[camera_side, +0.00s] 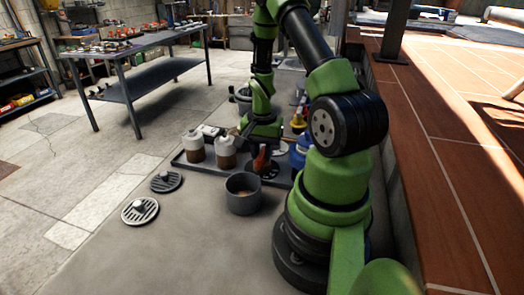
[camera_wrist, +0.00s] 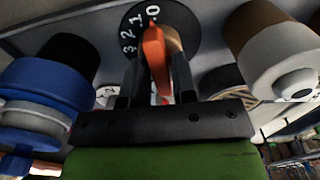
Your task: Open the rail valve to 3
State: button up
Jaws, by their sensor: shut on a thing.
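The rail valve shows in the wrist view as an orange lever (camera_wrist: 154,55) over a dark round dial (camera_wrist: 185,22) marked 0, 1, 2 and 3 in white. The lever's tip points close to the 0. My gripper (camera_wrist: 158,62) has one finger on each side of the lever and is shut on it. In the side view the orange lever (camera_side: 262,161) stands below my gripper (camera_side: 260,143), at the right part of the dark tray. The fingers hide part of the lever and its hub.
Two white-and-brown bottles (camera_side: 194,150) stand left on the tray (camera_side: 183,163). Blue items (camera_side: 299,152) stand right.

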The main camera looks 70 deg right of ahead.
jog(key=shift+n, duration=0.3)
jog(key=n, duration=0.3)
jog(key=shift+n, duration=0.3)
jog(key=n, duration=0.4)
jog(key=shift+n, duration=0.3)
jog(key=n, duration=0.4)
jog(key=shift+n, duration=1.9)
jog(key=o, duration=0.8)
jog(key=shift+c, duration=0.2)
